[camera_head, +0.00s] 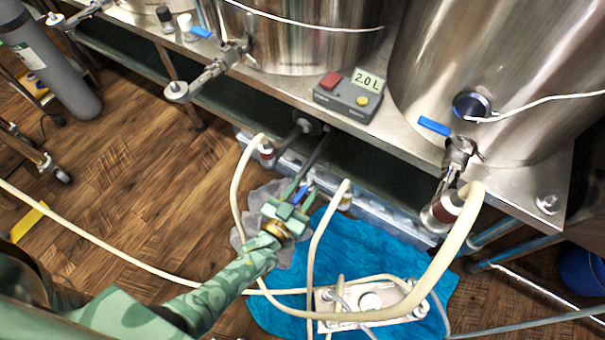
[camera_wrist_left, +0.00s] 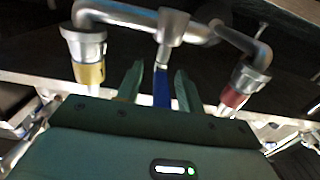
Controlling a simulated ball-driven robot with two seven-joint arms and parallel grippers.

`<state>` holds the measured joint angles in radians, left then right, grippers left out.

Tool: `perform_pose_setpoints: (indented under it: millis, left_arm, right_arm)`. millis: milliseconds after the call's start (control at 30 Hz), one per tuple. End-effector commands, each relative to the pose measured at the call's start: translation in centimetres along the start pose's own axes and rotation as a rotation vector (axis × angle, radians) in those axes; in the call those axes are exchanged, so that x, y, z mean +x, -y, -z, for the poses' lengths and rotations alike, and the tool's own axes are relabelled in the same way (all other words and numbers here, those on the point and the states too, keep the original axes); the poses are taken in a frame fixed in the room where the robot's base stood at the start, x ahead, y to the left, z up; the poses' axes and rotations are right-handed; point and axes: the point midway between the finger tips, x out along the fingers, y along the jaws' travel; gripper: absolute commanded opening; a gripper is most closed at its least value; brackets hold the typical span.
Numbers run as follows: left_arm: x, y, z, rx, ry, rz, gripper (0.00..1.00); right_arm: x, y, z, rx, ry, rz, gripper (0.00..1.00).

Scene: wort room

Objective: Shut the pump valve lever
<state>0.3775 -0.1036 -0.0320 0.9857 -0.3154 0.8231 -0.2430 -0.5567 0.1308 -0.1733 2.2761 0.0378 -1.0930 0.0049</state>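The pump valve lever is a blue handle (camera_head: 300,194) hanging from a metal valve on the pipework under the steel bench. In the left wrist view the lever (camera_wrist_left: 161,88) points down from the valve body (camera_wrist_left: 172,26). My left gripper (camera_head: 297,190) is open, with one green finger on each side of the lever. In the left wrist view, gaps show between the lever and both fingers (camera_wrist_left: 158,82). The gripper partly hides the valve in the head view. My right gripper is not in view.
A red-banded fitting (camera_wrist_left: 232,97) and a yellow-banded fitting (camera_wrist_left: 88,72) flank the valve. Cream hoses (camera_head: 316,240) loop close to my left arm. A white-topped unit (camera_head: 372,300) sits on a blue cloth (camera_head: 275,315). A grey control box (camera_head: 348,97) and steel kettles stand on the bench.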

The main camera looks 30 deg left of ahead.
Motion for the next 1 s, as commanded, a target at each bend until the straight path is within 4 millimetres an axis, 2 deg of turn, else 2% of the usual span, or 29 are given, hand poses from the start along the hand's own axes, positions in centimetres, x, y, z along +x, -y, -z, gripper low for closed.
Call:
perform_pose_setpoints:
  millis: [367,533,600,667,1000]
  left_arm:
    - [0.1,0.0,0.1,0.002,-0.003,-0.001,0.37]
    - [-1.1,0.1,0.3,0.003,-0.002,-0.002,0.37]
    - [-2.3,0.1,0.4,0.004,-0.003,-0.002,0.37]
    - [-3.7,0.1,0.5,0.003,-0.003,-0.002,0.37]
    - [-12.8,0.0,0.2,0.003,0.000,-0.002,0.37]
  right_arm:
    - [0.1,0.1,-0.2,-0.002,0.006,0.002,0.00]
    - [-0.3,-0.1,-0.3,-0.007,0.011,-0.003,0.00]
    - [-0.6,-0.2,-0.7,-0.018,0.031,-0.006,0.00]
    - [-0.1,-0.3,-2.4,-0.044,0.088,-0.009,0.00]
    - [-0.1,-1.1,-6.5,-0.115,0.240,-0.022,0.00]
